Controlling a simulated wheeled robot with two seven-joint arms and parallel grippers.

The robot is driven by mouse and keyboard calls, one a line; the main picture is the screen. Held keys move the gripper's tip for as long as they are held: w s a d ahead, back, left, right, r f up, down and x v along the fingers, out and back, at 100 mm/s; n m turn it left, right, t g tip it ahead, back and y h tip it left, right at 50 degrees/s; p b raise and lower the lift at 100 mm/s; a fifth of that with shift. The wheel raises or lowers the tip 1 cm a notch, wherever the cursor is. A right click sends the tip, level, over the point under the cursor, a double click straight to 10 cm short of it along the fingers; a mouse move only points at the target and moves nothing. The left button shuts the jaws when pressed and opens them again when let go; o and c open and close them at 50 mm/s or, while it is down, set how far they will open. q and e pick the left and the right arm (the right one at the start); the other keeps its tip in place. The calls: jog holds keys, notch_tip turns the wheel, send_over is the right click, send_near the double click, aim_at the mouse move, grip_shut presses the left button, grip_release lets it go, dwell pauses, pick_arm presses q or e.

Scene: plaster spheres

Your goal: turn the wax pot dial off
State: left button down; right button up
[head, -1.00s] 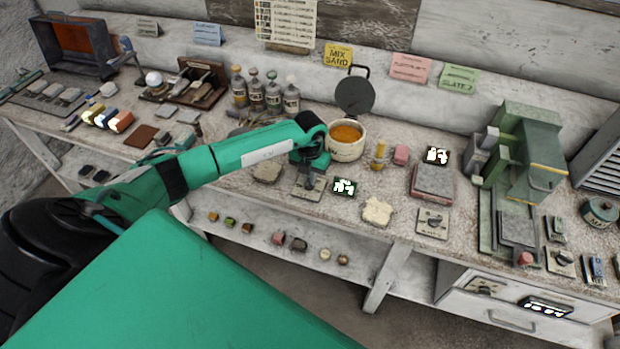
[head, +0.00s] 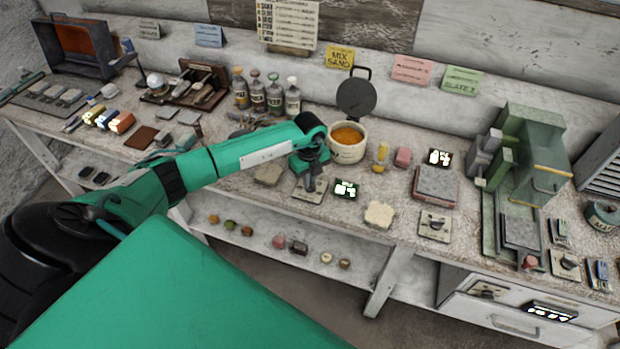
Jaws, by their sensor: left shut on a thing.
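The wax pot (head: 347,154) is a cream round pot with orange wax inside, and its dark round lid (head: 356,98) stands raised behind it. In front of the pot lies a small pale dial plate (head: 318,196). My left gripper (head: 310,186) points down over this plate and is shut on the dial knob, which it mostly hides. The dial's pointer and markings cannot be read. A small dark display with lit white-green signs (head: 345,189) sits just right of the plate. My right gripper is not in view.
A pale slab (head: 379,215), a yellow piece (head: 381,155) and a pink block (head: 403,157) lie to the right. Another dial plate (head: 435,225) lies further right. Several bottles (head: 258,95) stand behind my left arm. A green machine (head: 530,165) fills the bench's right side.

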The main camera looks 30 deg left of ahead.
pick_arm(q)
jog(key=n, duration=0.5)
jog(key=shift+a+r+n+p, duration=0.1)
jog(key=shift+r+n+p, duration=0.1)
jog(key=shift+n+p, duration=0.2)
jog(key=n, duration=0.3)
jog(key=shift+n+p, duration=0.3)
jog(key=shift+p, duration=0.05)
jog(key=shift+s+n, duration=0.1)
jog(key=shift+n, duration=0.8)
jog(key=c, duration=1.5)
grip_release()
jog(key=shift+f, duration=0.1)
